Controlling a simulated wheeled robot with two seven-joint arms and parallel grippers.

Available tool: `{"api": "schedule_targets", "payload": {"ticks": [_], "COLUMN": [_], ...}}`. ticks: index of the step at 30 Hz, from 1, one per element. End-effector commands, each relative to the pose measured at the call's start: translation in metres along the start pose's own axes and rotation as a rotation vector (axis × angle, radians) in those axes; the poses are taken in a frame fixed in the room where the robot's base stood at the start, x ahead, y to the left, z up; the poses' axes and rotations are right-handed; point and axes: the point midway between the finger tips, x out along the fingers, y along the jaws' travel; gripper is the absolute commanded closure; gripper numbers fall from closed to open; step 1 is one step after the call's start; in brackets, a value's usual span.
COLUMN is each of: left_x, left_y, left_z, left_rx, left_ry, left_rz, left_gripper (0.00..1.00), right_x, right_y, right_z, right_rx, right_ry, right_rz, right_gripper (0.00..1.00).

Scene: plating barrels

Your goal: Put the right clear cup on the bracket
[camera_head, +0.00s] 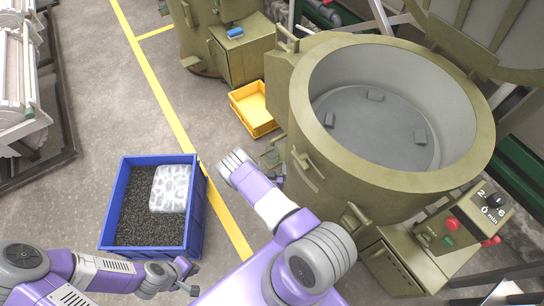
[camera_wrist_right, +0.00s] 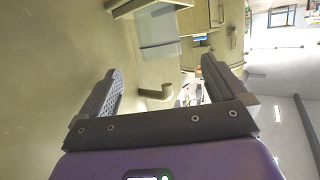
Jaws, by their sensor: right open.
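I cannot make out a clear cup for certain. A whitish, translucent block-like thing (camera_head: 170,188) lies on dark granules in a blue crate (camera_head: 201,215); I cannot tell if it is a cup. My right gripper (camera_head: 234,160) is between the crate and the drum, outside both. In the right wrist view its fingers (camera_wrist_right: 162,75) are apart with nothing held between them. My left gripper (camera_head: 188,277) is near the crate's lower right corner; its jaw gap is unclear.
A yellow crate (camera_head: 255,108) stands on the floor left of the drum. A control box (camera_head: 450,232) with buttons is at the drum's lower right. The drum's lid (camera_head: 495,35) is raised. Open floor (camera_head: 110,110) lies beyond the blue crate.

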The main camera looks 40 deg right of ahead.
Motion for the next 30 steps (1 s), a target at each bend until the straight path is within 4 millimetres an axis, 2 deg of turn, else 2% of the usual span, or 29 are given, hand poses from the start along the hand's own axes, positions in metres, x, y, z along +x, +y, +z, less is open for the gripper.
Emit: {"api": "schedule_targets", "payload": {"ticks": [1, 4, 11, 14, 17, 20, 23, 27, 30], "left_x": [-0.005, -0.008, -0.009, -0.009, -0.009, -0.009, -0.009, -0.009, -0.009], "left_y": [0.002, 0.003, 0.003, 0.003, 0.003, 0.003, 0.003, 0.003, 0.003], "left_z": [0.000, 0.000, 0.000, 0.000, 0.001, 0.001, 0.001, 0.000, 0.000], "left_rx": [0.000, 0.000, 0.000, 0.000, 0.000, 0.000, 0.000, 0.000, 0.000], "left_ry": [0.000, 0.000, 0.000, 0.000, 0.000, 0.000, 0.000, 0.000, 0.000], "left_rz": [0.000, 0.000, 0.000, 0.000, 0.000, 0.000, 0.000, 0.000, 0.000], "left_gripper": [1.00, 1.00, 1.00, 1.00, 1.00, 1.00, 1.00, 1.00, 1.00], "right_x": [-0.009, -0.021, -0.029, -0.034, -0.052, -0.093, -0.151, -0.235, -0.282], "right_y": [0.000, 0.000, 0.000, 0.000, -0.005, -0.025, -0.054, -0.087, -0.096], "right_z": [-0.001, 0.000, 0.001, 0.009, 0.025, 0.042, 0.046, 0.027, 0.010], "right_rx": [-0.002, -0.002, 0.000, 0.009, 0.023, 0.035, 0.023, -0.045, -0.108], "right_ry": [-0.004, -0.003, -0.010, -0.092, -0.289, -0.570, -0.849, -1.137, -1.260], "right_rz": [0.000, 0.000, 0.003, 0.021, 0.038, 0.001, -0.110, -0.330, -0.467], "right_gripper": [0.02, 0.02, 0.02, 0.02, 0.02, 0.02, 0.02, 0.02, 0.02]}}
